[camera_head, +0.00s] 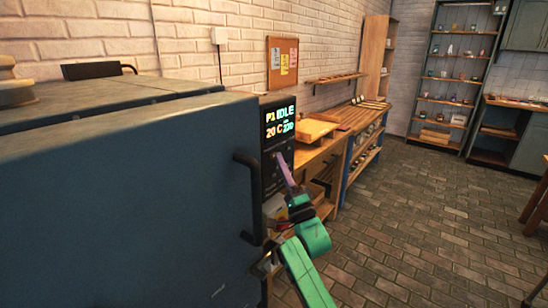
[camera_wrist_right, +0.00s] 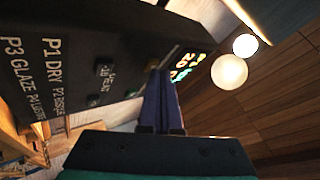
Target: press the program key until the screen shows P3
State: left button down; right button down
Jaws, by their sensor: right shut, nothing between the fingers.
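The dark control panel (camera_head: 272,150) is at the right front edge of the big blue-grey kiln. Its screen (camera_head: 280,121) reads P1 IDLE, with a lower line starting 20 C. The screen also shows in the right wrist view (camera_wrist_right: 187,67), seen at a slant. Small dark keys (camera_wrist_right: 104,70) sit on the panel there; I cannot tell which is the program key. My right gripper (camera_head: 281,158) is shut and empty, its purple fingers pointing at the panel just below the screen. In the wrist view its tips (camera_wrist_right: 159,73) are close to the panel; contact is unclear. My left gripper is out of view.
The kiln body (camera_head: 120,190) fills the left, with a dark handle (camera_head: 249,200) sticking out beside my right arm. Printed program labels (camera_wrist_right: 40,75) include P1 DRY and P3 GLAZE. A wooden bench (camera_head: 350,120) stands behind the panel. The brick floor (camera_head: 430,220) at right is open.

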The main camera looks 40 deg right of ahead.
jog(key=shift+w, duration=0.2)
dwell(0.5)
jog(key=shift+s+d+p, duration=0.15)
jog(key=shift+s+p, duration=0.15)
jog(key=shift+s, duration=0.5)
jog(key=shift+w, duration=0.1)
jog(key=shift+w, duration=0.35)
